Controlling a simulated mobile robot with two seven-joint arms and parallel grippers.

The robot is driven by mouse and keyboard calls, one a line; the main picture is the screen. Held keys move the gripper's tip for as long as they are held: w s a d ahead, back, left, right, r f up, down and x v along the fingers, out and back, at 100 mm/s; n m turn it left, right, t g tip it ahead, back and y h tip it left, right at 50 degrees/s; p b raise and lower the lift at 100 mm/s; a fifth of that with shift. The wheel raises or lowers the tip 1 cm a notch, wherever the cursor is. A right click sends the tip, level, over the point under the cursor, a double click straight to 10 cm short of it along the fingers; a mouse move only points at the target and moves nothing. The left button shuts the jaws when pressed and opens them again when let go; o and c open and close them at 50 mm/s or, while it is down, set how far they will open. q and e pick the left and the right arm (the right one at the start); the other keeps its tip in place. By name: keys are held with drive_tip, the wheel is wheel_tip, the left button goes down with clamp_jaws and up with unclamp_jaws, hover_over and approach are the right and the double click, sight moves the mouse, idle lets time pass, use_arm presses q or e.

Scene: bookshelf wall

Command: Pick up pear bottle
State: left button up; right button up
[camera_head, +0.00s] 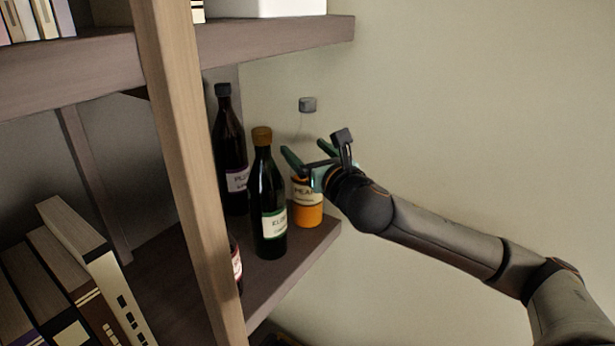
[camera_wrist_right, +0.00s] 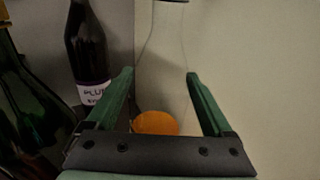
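The pear bottle (camera_head: 308,213) is clear glass with a grey cap, orange liquid low inside and a label partly reading "PEA". It stands upright near the outer end of the middle shelf. My right gripper (camera_head: 303,147) reaches in from the right and hides part of the bottle's middle. In the right wrist view, the clear bottle (camera_wrist_right: 160,55) shows between the two green fingers of the right gripper (camera_wrist_right: 160,73). The fingers are apart, one on each side; I cannot tell whether they touch the glass. My left gripper is not in view.
A dark bottle with an orange-brown cap (camera_head: 267,185) stands close left of the pear bottle. A dark plum bottle (camera_head: 230,150) stands behind it. A wooden post (camera_head: 185,150) and upper shelf (camera_head: 280,42) bound the space. Books (camera_head: 90,265) are at left; the right side is open.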

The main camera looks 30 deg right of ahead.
clamp_jaws()
drive_tip(key=shift+r, duration=0.15)
idle(0.5)
drive_tip(key=shift+d+r, duration=0.1)
drive_tip(key=shift+r, duration=0.1)
